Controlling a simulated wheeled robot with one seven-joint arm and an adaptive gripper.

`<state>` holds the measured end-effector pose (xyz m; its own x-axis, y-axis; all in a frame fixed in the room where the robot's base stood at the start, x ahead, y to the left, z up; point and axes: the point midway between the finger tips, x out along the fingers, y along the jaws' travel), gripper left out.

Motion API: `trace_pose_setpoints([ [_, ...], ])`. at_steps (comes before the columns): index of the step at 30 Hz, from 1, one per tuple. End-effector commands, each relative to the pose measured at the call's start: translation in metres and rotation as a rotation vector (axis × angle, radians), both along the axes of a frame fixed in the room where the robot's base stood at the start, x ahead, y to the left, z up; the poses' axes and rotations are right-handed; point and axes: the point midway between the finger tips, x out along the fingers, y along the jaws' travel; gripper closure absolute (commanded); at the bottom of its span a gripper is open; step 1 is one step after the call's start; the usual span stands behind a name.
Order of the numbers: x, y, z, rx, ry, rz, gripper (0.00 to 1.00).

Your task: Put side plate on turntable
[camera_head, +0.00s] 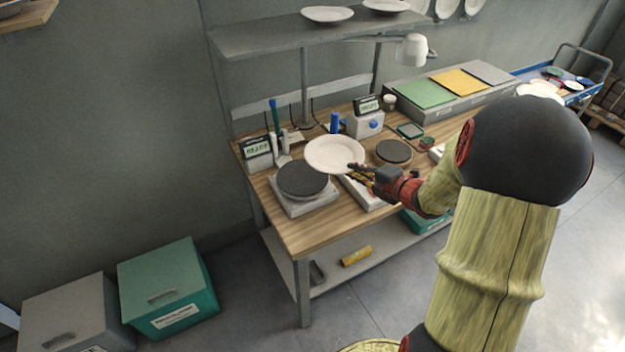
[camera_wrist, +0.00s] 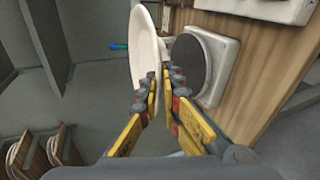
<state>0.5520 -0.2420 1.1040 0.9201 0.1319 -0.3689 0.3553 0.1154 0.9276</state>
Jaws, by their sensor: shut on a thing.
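A white side plate (camera_head: 335,153) is held by its edge in my gripper (camera_head: 362,172), above the wooden bench. In the wrist view the plate (camera_wrist: 146,55) sits between the two fingertips (camera_wrist: 160,88), seen nearly edge-on. The dark round turntable (camera_head: 302,179) on a pale square base stands at the bench's left front, to the left of and below the plate. It also shows in the wrist view (camera_wrist: 188,65), to the right of the plate and apart from it. A second, smaller dark disc (camera_head: 393,152) lies to the right of the plate.
A display box (camera_head: 258,152) stands behind the turntable, with another (camera_head: 366,121) farther right. A blue bottle (camera_head: 335,122) stands behind the plate. A lamp (camera_head: 411,50) and a shelf (camera_head: 300,32) with plates overhang the bench. Bins (camera_head: 168,285) stand on the floor at left.

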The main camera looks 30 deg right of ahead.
Motion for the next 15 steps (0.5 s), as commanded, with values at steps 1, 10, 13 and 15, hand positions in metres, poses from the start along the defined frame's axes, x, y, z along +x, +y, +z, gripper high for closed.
trace_pose_setpoints([
  [1,0.01,0.009,-0.007,0.002,-0.001,0.007,1.0],
  [10,0.063,0.046,-0.039,0.003,0.001,0.005,1.0],
  [13,0.075,0.053,-0.058,0.003,0.002,0.004,1.0],
  [15,0.082,0.058,-0.067,0.003,0.0,0.003,1.0],
])
